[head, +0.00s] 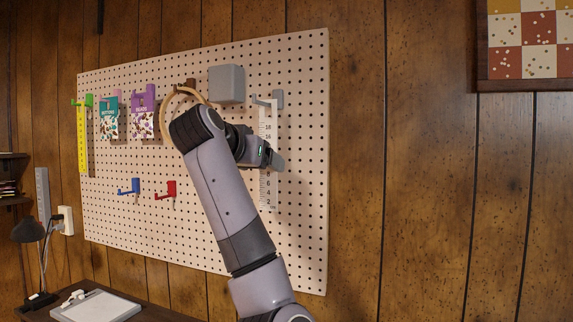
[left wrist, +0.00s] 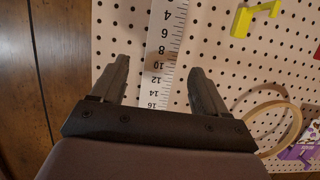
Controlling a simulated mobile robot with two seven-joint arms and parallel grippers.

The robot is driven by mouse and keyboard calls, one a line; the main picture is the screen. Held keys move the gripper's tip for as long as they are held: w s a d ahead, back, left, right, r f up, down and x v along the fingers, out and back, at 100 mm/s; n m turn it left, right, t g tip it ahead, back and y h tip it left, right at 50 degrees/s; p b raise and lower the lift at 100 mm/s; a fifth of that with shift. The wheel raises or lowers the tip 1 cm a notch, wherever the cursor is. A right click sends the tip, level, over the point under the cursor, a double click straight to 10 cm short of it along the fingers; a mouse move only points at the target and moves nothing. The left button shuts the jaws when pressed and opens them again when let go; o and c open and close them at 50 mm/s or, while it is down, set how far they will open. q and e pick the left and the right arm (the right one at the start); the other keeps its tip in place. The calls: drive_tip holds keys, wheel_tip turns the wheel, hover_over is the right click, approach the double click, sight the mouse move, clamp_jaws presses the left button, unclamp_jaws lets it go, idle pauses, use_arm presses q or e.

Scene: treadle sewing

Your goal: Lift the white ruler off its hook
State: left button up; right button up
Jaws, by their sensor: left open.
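The white ruler (head: 267,188) hangs upright from a grey hook (head: 277,99) near the right side of the pegboard. My left gripper (head: 266,154) is in front of the ruler's middle and hides part of it. In the left wrist view the ruler (left wrist: 168,30) runs between the two open fingers of my left gripper (left wrist: 158,66). My right gripper is in neither view.
The pegboard (head: 225,228) also holds a wooden hoop (head: 203,98), partly behind my arm, a grey box (head: 227,84), a yellow ruler (head: 82,140), hanging packets, and blue (head: 130,187) and red (head: 167,189) hooks. A yellow hook (left wrist: 255,16) shows in the wrist view. A desk stands lower left.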

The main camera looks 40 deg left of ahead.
use_arm(q)
drive_tip(key=p+x, duration=0.1)
drive_tip(key=x, duration=0.6)
drive_tip(key=shift+p, duration=0.3)
drive_tip(key=shift+r, duration=0.1)
drive_tip(key=c, duration=1)
wheel_tip(320, 180, up, 2)
drive_tip(key=shift+r+p, duration=0.15)
drive_tip(key=shift+p, duration=0.85)
drive_tip(key=shift+c, duration=0.2)
